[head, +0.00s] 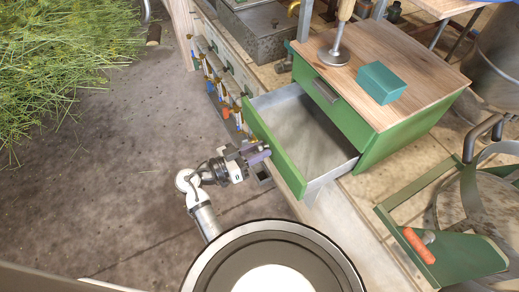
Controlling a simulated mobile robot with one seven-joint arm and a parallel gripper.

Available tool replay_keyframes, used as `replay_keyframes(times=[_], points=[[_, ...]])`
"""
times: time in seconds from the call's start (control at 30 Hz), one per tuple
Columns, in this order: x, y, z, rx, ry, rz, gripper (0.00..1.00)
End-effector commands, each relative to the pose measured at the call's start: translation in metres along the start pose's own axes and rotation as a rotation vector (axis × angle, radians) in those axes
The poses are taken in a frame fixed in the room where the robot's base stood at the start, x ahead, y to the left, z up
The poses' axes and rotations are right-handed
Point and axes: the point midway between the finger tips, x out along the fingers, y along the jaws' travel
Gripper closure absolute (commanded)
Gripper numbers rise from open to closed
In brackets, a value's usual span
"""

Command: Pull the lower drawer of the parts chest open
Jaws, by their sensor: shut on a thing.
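The parts chest (408,135) is green with a wooden top, and stands on a bench at the upper right. Its lower drawer (312,140) is pulled well out to the left, and its grey inside looks empty. The drawer's green front (277,155) faces my arm. The upper drawer (343,109) is closed, with a dark handle (326,90). My gripper (262,152) is at the outer face of the lower drawer's front, shut on its handle. The handle itself is mostly hidden by the fingers.
A teal box (381,83) and a wooden-handled tool (335,56) stand on the chest's top. A green tray (455,255) with an orange-handled tool (419,246) is at the lower right. Tools hang along the bench front (222,90). The floor (100,180) at left is clear, below green plants (60,50).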

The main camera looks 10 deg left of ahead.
Motion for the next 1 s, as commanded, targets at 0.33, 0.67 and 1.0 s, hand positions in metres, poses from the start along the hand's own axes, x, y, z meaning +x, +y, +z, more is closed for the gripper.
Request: replay_keyframes(times=[0.33, 0.67, 1.0], points=[[0.001, 0.000, 0.000, -0.001, 0.000, 0.001, 0.50], [-0.005, -0.001, 0.000, 0.000, 0.001, -0.001, 0.50], [-0.073, -0.002, 0.001, 0.001, 0.003, -0.005, 0.50]])
